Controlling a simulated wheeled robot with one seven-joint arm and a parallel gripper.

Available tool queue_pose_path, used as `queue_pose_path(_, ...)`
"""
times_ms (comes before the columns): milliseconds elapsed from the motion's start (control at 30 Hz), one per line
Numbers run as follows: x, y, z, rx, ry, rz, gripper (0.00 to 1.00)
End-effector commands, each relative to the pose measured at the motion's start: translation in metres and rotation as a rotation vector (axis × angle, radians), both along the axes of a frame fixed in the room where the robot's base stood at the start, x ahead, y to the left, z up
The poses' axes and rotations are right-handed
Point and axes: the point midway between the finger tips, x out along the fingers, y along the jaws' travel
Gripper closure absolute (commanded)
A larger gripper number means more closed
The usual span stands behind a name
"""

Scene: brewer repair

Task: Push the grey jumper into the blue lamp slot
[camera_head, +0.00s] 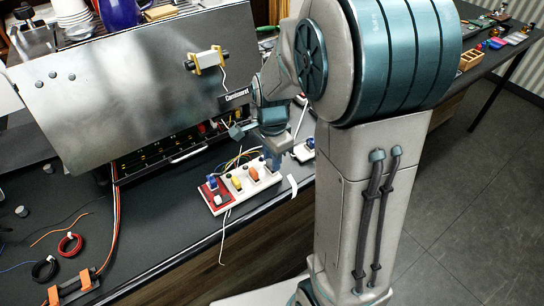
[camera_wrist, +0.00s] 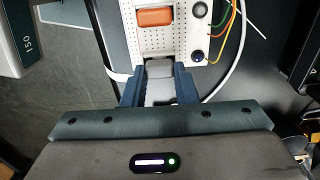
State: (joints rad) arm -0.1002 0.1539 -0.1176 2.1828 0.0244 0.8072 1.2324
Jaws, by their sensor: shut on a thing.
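My gripper (camera_wrist: 158,76) is shut on a grey block, the grey jumper (camera_wrist: 159,90), at the near end of a white perforated board (camera_wrist: 170,42) in the wrist view. The jumper's front end meets the board's edge area; I cannot tell how far it is seated. A dark blue round lamp or button (camera_wrist: 197,56) sits on the board just right of the fingertips. An orange block (camera_wrist: 155,18) lies farther up the board. In the head view my gripper (camera_head: 272,163) is low at the right end of the board (camera_head: 219,208), and the jumper is hidden there.
Yellow, green and orange wires (camera_wrist: 232,22) and a white cable (camera_wrist: 238,55) run beside the board. A large metal brewer panel (camera_head: 130,75) stands behind it. Red (camera_head: 70,244) and black wire coils (camera_head: 44,269) lie at the left. The bench edge is close in front.

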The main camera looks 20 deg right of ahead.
Motion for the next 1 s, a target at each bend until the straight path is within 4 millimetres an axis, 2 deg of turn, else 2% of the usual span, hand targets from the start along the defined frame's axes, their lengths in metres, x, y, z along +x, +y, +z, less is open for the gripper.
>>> queue_pose_path(233,0.000,0.000,0.000,0.000,0.000,0.000,0.95)
queue_pose_path(267,0.000,0.000,0.000,0.000,0.000,0.000,0.66)
queue_pose_path(300,0.000,0.000,0.000,0.000,0.000,0.000,0.55)
queue_pose_path(333,0.000,0.000,0.000,0.000,0.000,0.000,0.49)
queue_pose_path(667,0.001,0.000,0.003,0.001,-0.002,0.000,0.49)
queue_pose_path(833,0.001,0.000,0.025,0.001,-0.005,0.001,0.49)
queue_pose_path(1000,0.001,0.000,0.064,0.000,-0.006,0.001,0.49)
